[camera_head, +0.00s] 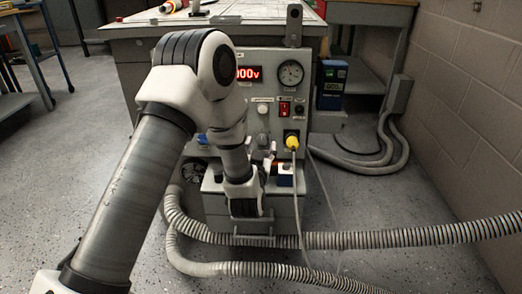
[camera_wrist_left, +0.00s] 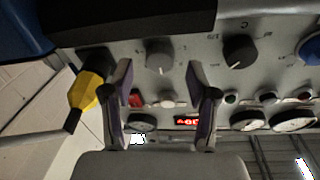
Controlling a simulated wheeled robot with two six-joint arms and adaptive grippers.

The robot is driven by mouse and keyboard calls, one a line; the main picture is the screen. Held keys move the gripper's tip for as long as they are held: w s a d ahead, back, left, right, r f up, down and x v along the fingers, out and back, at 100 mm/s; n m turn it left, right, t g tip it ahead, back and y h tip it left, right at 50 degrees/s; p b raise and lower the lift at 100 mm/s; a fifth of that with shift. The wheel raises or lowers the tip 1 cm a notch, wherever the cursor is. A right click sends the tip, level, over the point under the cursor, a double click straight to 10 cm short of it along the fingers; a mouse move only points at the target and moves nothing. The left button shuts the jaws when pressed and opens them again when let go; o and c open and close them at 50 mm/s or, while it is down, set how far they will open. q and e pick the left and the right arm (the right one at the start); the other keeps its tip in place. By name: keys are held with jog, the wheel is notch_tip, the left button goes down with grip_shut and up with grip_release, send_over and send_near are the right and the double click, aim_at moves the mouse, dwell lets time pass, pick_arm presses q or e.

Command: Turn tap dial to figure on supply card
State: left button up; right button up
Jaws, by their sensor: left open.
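The grey front panel (camera_head: 300,120) of the transformer unit faces me. In the left wrist view, a grey dial (camera_wrist_left: 159,56) with a pointer mark lies beyond and between my fingertips. A darker dial (camera_wrist_left: 239,50) with small marks around it is to its right; I cannot tell which is the tap dial. My left gripper (camera_wrist_left: 159,70) is open, with nothing between its fingers and no clear contact with a dial. In the head view, it is low in front of the panel (camera_head: 270,158), and my arm hides part of the panel. No supply card is readable. My right gripper is not in view.
A yellow plug (camera_head: 292,142) with a cable sits in the panel, close left of my fingers in the wrist view (camera_wrist_left: 84,90). A red display (camera_head: 249,73) and a gauge (camera_head: 291,73) are higher up. Ribbed hoses (camera_head: 400,237) cross the floor in front.

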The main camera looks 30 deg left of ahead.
pick_arm(q)
jog(key=shift+w+a, duration=0.3)
jog(key=shift+w, duration=0.35)
grip_shut()
jog(key=shift+r, duration=0.1)
